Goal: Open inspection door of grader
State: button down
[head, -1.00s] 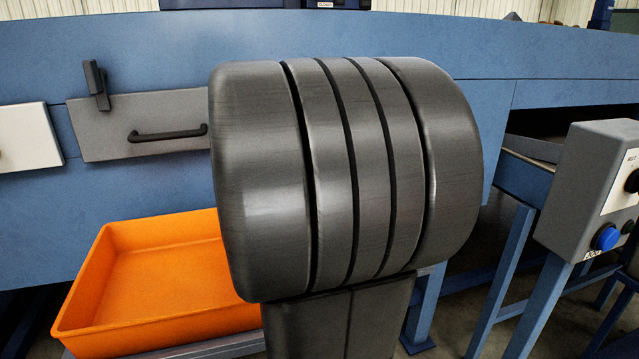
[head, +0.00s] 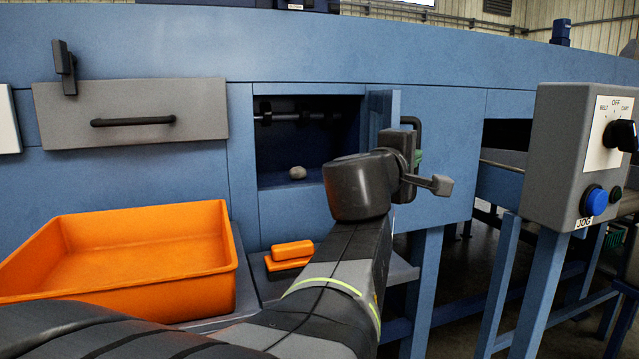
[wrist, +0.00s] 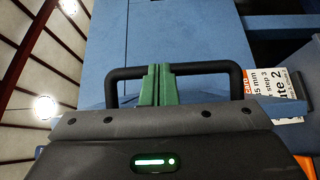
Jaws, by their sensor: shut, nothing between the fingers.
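The grader's inspection opening (head: 275,140) shows in the head view as a dark recess in the blue side. A door panel (head: 394,104) stands swung outward at its right edge, seen nearly edge-on. A black bar handle (head: 416,126) is on the door; it also shows in the wrist view (wrist: 208,67). My gripper (wrist: 160,72) has green fingers, shut together and empty, overlapping the middle of the handle bar. Whether they touch the bar I cannot tell. In the head view my arm hides the door's lower part and most of my gripper.
A round potato-like lump (head: 297,172) lies inside the opening. A grey panel (head: 130,112) with its own handle is to the left. A grey control box (head: 560,150) stands at the right.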

jog(key=w+d+n+t+y+b, duration=0.1)
jog(key=w+d+y+b, duration=0.1)
jog(key=d, duration=1)
jog(key=shift+w+d+n+b, duration=0.3)
jog(key=shift+w, duration=0.25)
jog(key=p+v, duration=0.4)
jog(key=v, duration=0.9)
jog(key=shift+s+a+p, duration=0.25)
jog(key=shift+s+p, duration=0.05)
jog(key=shift+s, duration=0.05)
jog(key=shift+f, duration=0.15)
